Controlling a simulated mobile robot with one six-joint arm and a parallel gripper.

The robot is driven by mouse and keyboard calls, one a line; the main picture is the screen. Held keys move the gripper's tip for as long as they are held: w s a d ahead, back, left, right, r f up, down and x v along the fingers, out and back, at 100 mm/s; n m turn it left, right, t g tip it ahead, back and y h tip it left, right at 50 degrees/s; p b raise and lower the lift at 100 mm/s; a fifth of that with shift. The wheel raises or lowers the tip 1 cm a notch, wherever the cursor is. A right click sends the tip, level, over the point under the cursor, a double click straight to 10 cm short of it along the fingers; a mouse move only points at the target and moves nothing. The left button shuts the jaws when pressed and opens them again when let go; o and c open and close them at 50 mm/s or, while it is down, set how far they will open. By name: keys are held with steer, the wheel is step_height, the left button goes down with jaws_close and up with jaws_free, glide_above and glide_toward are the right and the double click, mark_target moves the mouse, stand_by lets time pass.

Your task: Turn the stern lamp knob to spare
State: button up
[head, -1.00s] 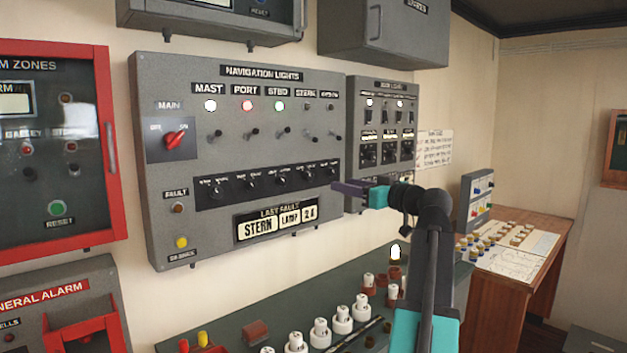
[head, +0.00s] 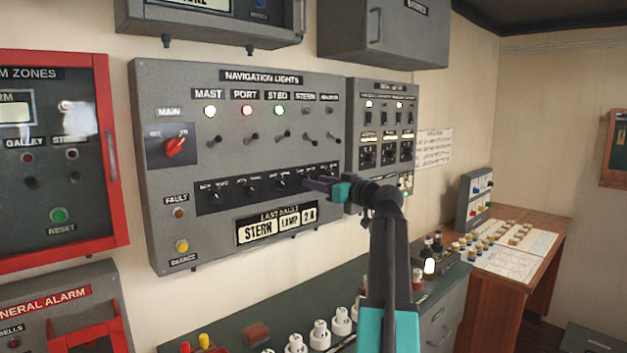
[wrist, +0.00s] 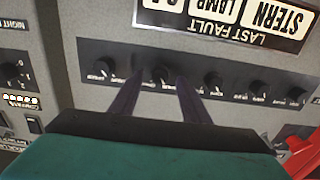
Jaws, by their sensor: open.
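The grey navigation lights panel (head: 300,95) hangs on the wall, with a black strip of several small knobs low on it. My gripper (head: 312,182) is at the right part of this strip in the head view and hides the knob there. In the wrist view, where the panel appears upside down, my open gripper (wrist: 158,85) has one finger on each side of the stern lamp knob (wrist: 160,73), second from the left. Contact with the knob cannot be told. The knob's pointer setting is too small to read. The stern light (head: 306,110) is dark.
A neighbouring knob (wrist: 103,70) sits close beside the left finger, another knob (wrist: 212,80) beyond the right. A last fault display (head: 275,228) reading "STERN LAMP 2.A" is just below the strip. A second switch panel (head: 382,92) adjoins on the right. A counter with white pieces (head: 320,335) lies below.

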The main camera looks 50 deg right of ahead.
steer(key=shift+w+d, duration=0.1)
steer(key=shift+w, duration=0.85)
steer(key=shift+c, duration=0.5)
